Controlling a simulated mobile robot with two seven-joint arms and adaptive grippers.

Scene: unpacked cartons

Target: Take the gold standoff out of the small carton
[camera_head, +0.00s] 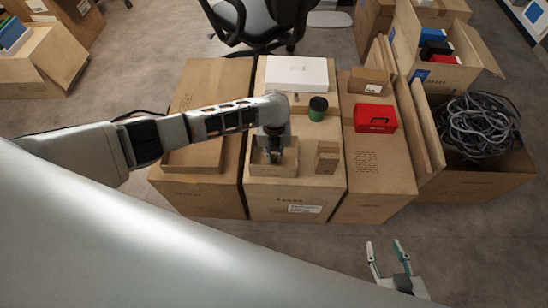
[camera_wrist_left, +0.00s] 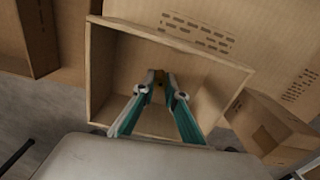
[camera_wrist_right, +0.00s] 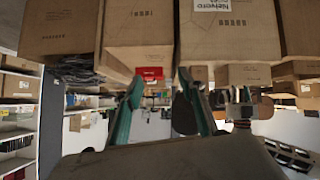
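The small open carton (camera_head: 262,170) stands on the middle large carton; its rim and inside fill the middle of the left wrist view (camera_wrist_left: 98,75). My left gripper (camera_head: 274,156) reaches down into it. In the left wrist view the fingertips (camera_wrist_left: 160,78) are close together, with the small gold standoff (camera_wrist_left: 159,74) between them. They appear to grip it; most of the standoff is hidden by the fingers. My right gripper (camera_head: 388,246) is open and empty, low in front of the cartons; its spread fingers show in the right wrist view (camera_wrist_right: 163,85).
A small brown box (camera_head: 327,158) stands right of the small carton. A dark green-and-black cylinder (camera_head: 317,109) and a white box (camera_head: 297,73) are behind. A red box (camera_head: 375,118) sits on the right carton. Cables (camera_head: 478,125) fill a carton at far right.

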